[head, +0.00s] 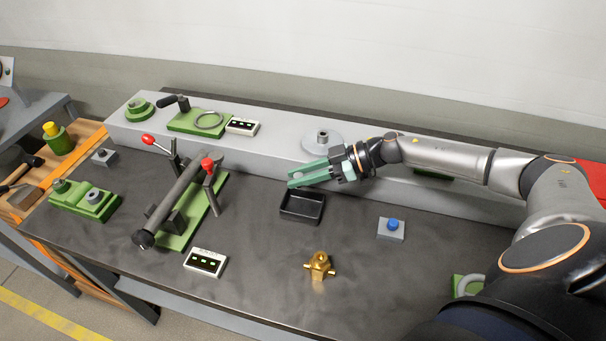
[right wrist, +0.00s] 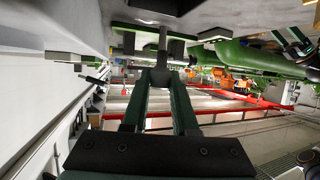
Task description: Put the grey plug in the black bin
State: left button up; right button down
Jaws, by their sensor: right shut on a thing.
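The black bin (head: 300,218) is a small open tray on the dark bench top, near the front of the raised grey ledge. My right gripper (head: 293,178) is above the bin's back-left part, with its green fingers pointing left. It is shut on a small grey piece, the grey plug (head: 299,176), which is mostly hidden by the fingers. In the right wrist view a dark grey piece, the plug (right wrist: 162,74), sits between the fingertips. The visible floor of the bin looks empty. My left gripper is not in view.
A green fixture with a grey bar and red-knobbed levers (head: 180,205) stands left of the bin. A brass valve (head: 319,265) and a blue-button box (head: 391,232) stand in front and to the right. A grey flanged disc (head: 322,141) is on the ledge behind. Bench around the bin is clear.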

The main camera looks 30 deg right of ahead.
jog(key=shift+s+d+f, duration=0.15)
jog(key=shift+s+d, duration=0.05)
jog(key=shift+d, duration=0.05)
jog(key=shift+f, duration=0.75)
notch_tip(320, 180, down, 4)
jog(key=b, duration=0.3)
jog(key=shift+f, duration=0.2)
jog(key=shift+f+b, duration=0.55)
jog(key=shift+b, duration=0.3)
jog(key=shift+f+b, duration=0.35)
jog(key=shift+f, duration=0.3)
jog(key=c, duration=0.6)
grip_release()
jog(key=shift+a, duration=0.1)
